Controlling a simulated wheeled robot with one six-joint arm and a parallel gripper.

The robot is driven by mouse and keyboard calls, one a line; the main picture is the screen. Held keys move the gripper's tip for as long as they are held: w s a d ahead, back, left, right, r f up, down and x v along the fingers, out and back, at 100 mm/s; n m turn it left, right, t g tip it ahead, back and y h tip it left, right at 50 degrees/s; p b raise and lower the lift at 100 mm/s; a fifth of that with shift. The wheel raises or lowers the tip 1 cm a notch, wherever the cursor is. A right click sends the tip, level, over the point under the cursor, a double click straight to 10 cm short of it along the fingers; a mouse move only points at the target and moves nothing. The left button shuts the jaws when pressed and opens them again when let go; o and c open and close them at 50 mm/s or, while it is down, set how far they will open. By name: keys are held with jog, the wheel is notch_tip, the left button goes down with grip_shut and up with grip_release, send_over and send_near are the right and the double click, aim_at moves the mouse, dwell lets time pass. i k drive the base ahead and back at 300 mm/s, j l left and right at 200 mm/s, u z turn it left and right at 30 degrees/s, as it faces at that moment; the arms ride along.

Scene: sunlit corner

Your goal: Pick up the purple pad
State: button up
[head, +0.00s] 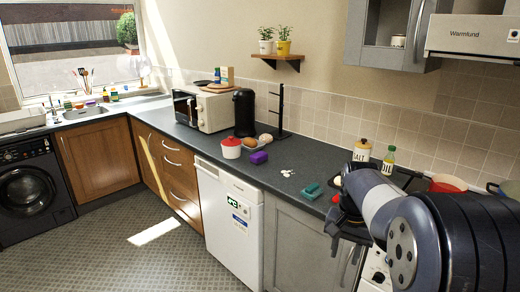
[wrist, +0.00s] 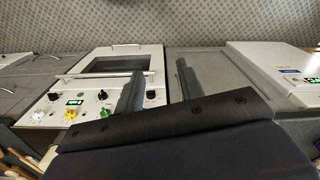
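The purple pad (head: 259,158) lies on the dark countertop (head: 290,158) in the head view, in front of a bowl of eggs. It looks like a small sponge-like block. My gripper (head: 342,232) is at the right, beyond the counter's front edge and well apart from the pad. In the wrist view my gripper (wrist: 160,70) shows two fingers spread with a clear gap and nothing between them. The purple pad is not in the wrist view.
A red-lidded white pot (head: 231,148) stands just left of the pad, and a bowl of eggs (head: 265,140) behind it. A black stand (head: 281,112) rises behind. A teal pad (head: 311,191) lies nearer my gripper. The counter between the pads is mostly clear, with small white pieces (head: 288,173).

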aim_at(259, 158)
jog(key=i+j+z, duration=0.25)
jog(key=i+j, duration=0.65)
jog(key=i, duration=0.4)
jog(key=i+j+z, duration=0.25)
jog(key=i+j, duration=0.9)
jog(key=i, duration=0.05)
